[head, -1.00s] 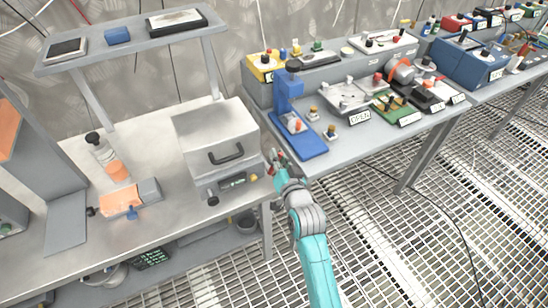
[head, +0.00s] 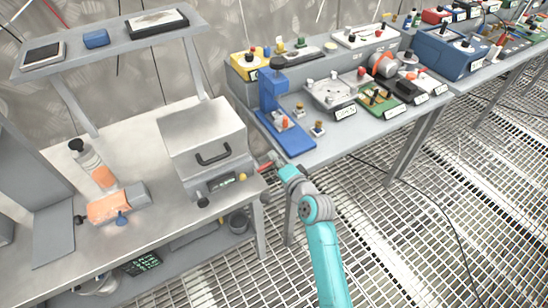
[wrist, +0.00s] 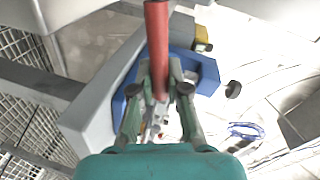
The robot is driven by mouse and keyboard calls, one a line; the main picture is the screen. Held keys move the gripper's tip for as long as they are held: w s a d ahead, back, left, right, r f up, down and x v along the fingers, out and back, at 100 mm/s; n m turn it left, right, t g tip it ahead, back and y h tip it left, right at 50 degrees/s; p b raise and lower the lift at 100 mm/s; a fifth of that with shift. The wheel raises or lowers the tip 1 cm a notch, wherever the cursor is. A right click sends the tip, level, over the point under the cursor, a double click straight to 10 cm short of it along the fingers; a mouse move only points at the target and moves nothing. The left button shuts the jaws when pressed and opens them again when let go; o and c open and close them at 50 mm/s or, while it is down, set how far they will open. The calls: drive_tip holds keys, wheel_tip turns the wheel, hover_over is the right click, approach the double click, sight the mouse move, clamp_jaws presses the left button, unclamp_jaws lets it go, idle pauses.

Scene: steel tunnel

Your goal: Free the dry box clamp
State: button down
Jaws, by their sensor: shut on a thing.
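The grey dry box (head: 205,135) stands on the left bench, its lid down and a dark handle on its front. My gripper (head: 277,167) is just right of the box, at the bench's right edge. A red bar (head: 266,165) shows at its tip, pointing toward the box. In the wrist view my gripper (wrist: 158,80) is shut on this red bar (wrist: 156,45), which runs up out of the picture. I cannot tell whether the bar is joined to the box or is the clamp's handle.
A blue press (head: 275,110) stands on the right bench (head: 330,142), close behind my gripper. Several small fixtures stand along that bench.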

drive_tip(key=shift+d+f+m, duration=0.1)
drive_tip(key=shift+f+m, duration=0.15)
drive_tip(key=shift+m, duration=0.15)
idle(0.3)
drive_tip(key=c, duration=1.1)
unclamp_jaws()
drive_tip(key=shift+c, duration=0.2)
drive_tip(key=v, duration=1.2)
drive_tip(key=shift+w, duration=0.15)
drive_tip(key=shift+d, duration=0.1)
